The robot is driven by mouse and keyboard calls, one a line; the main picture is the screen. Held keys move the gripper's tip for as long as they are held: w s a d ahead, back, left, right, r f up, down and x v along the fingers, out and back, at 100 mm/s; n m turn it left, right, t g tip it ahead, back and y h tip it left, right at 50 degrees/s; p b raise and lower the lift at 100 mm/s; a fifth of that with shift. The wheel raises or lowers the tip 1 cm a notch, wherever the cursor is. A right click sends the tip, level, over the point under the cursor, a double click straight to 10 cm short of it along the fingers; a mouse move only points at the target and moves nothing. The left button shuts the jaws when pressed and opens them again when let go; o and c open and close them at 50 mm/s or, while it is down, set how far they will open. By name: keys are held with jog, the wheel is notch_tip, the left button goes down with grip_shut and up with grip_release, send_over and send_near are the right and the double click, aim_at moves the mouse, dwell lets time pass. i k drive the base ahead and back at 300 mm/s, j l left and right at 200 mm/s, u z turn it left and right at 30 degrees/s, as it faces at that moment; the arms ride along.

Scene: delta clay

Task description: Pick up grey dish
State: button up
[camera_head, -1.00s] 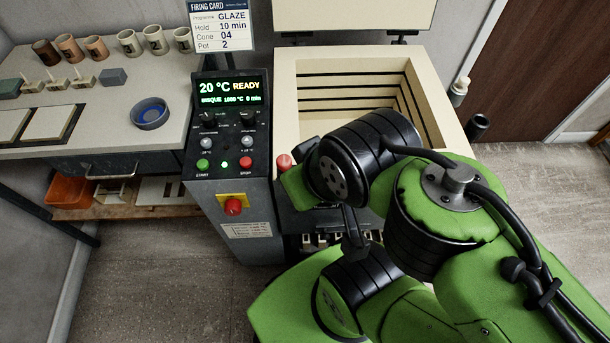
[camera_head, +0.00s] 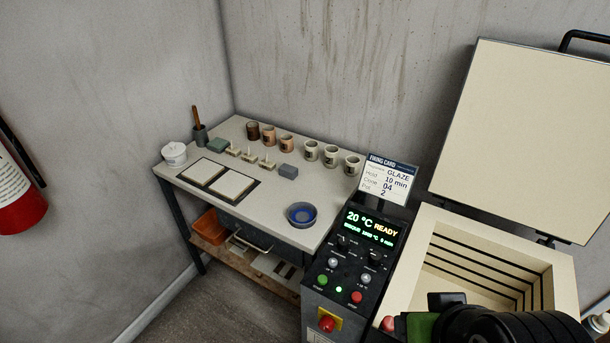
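A small round dish (camera_head: 301,216) with a dark grey-blue outside and a blue inside stands upright near the right front corner of the pale worktable (camera_head: 262,201). It looks like the only dish on the table, and nothing touches it. Part of my arm, black and green, shows at the bottom right in front of the kiln. My gripper's fingers are not in view, so I cannot see what they hold.
The open kiln (camera_head: 564,278) and its control panel (camera_head: 356,233) stand right of the table, close to the dish. Several cups (camera_head: 311,150) line the table's back.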

aim_at(300, 215)
jog(key=i+j+u, duration=0.2)
jog(key=j+u, duration=0.2)
jog(key=j, duration=0.15)
jog(key=i+j+u, duration=0.6)
jog(key=j+u, duration=0.2)
jog(key=i+j+u, duration=0.4)
